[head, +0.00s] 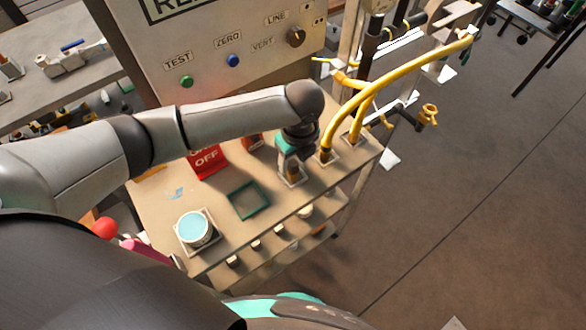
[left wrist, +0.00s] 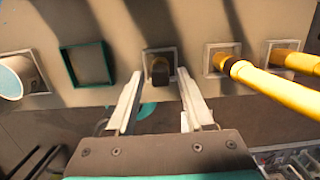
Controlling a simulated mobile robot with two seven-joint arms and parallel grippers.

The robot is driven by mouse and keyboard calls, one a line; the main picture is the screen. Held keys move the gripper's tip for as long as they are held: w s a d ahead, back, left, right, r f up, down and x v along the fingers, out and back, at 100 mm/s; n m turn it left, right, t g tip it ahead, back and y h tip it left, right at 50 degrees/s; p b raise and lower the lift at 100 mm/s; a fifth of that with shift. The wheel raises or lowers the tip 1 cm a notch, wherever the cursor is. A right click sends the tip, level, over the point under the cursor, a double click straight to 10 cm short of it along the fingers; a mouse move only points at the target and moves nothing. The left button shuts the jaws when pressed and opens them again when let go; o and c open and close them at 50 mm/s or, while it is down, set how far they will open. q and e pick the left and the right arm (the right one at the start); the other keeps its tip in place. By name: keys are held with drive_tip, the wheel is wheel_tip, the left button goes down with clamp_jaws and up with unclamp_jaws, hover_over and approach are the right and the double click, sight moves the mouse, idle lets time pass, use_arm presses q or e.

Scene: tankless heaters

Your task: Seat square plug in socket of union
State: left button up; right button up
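My left gripper (head: 291,170) points down over the shelf top in the head view. In the left wrist view its two pale fingers (left wrist: 160,76) are open, one on each side of a small dark upright fitting (left wrist: 160,70). The fitting stands in a light square frame (left wrist: 147,54); there are visible gaps between it and the fingers. I cannot tell whether this fitting is the square plug or the union, nor make out a socket. In the head view the gripper largely hides it. My right gripper is not in view.
An empty teal square frame (head: 234,205) and a white cup with teal contents (head: 195,230) are left of the gripper. Yellow hoses (head: 372,92) rise from frames close on its right. A red OFF sign (head: 207,161) and control panel (head: 225,50) stand behind.

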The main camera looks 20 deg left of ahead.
use_arm(q)
clamp_jaws()
idle(1.1)
